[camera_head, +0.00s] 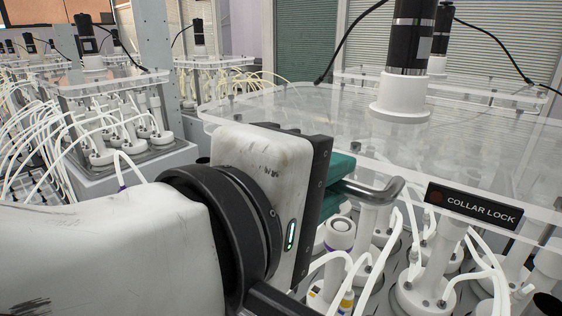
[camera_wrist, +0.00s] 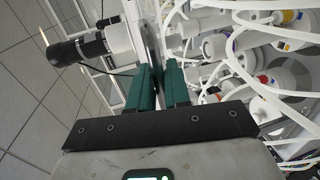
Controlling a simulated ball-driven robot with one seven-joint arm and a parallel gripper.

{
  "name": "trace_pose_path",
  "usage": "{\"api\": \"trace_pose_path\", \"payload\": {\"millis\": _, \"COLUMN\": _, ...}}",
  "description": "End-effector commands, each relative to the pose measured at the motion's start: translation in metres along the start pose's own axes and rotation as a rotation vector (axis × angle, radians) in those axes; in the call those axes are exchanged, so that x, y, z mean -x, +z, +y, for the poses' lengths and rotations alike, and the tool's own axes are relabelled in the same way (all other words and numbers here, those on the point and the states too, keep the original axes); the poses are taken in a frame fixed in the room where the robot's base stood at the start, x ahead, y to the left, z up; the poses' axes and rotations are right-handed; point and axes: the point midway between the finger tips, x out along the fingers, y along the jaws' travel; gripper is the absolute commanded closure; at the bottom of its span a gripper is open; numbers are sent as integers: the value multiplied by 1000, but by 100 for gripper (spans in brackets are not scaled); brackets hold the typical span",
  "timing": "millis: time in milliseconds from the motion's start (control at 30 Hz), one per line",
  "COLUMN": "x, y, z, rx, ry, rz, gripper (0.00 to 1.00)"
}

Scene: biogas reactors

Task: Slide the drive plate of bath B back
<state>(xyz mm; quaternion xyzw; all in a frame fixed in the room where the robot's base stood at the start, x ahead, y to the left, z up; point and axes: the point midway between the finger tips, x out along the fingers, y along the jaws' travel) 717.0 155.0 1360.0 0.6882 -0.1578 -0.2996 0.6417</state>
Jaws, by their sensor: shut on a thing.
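The clear drive plate (camera_head: 300,112) spans the right half of the head view, level above a bath of white bottles. A bent grey metal handle (camera_head: 385,192) sticks out at its front edge. My gripper (camera_head: 338,178) is at this edge, its green fingers closed on the handle, most of which they hide. In the wrist view my gripper (camera_wrist: 159,85) has its fingers close together, with the plate seen edge-on beyond them. A black motor (camera_head: 408,40) stands upright on a white collar (camera_head: 401,95) on the plate. No letter naming the bath is legible.
A black COLLAR LOCK label (camera_head: 474,207) with a dark red spot sits on the plate's front edge, right of the handle. White bottles (camera_head: 340,235) and looping white tubes crowd below the plate. Another bath (camera_head: 110,110) stands at the left.

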Motion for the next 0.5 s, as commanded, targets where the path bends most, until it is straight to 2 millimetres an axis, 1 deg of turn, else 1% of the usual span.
{"api": "trace_pose_path", "payload": {"millis": 33, "x": -15, "y": 1, "z": 7, "rx": 2, "ry": -1, "rz": -7, "gripper": 100}}
{"api": "trace_pose_path", "payload": {"millis": 100, "x": -33, "y": 1, "z": 11, "rx": 3, "ry": -1, "rz": -8, "gripper": 100}}
{"api": "trace_pose_path", "payload": {"millis": 200, "x": -54, "y": 1, "z": 15, "rx": 2, "ry": 0, "rz": -5, "gripper": 100}}
{"api": "trace_pose_path", "payload": {"millis": 333, "x": -70, "y": 0, "z": 16, "rx": 2, "ry": -1, "rz": -3, "gripper": 100}}
{"api": "trace_pose_path", "payload": {"millis": 500, "x": -74, "y": 0, "z": 15, "rx": 1, "ry": -2, "rz": 0, "gripper": 100}}
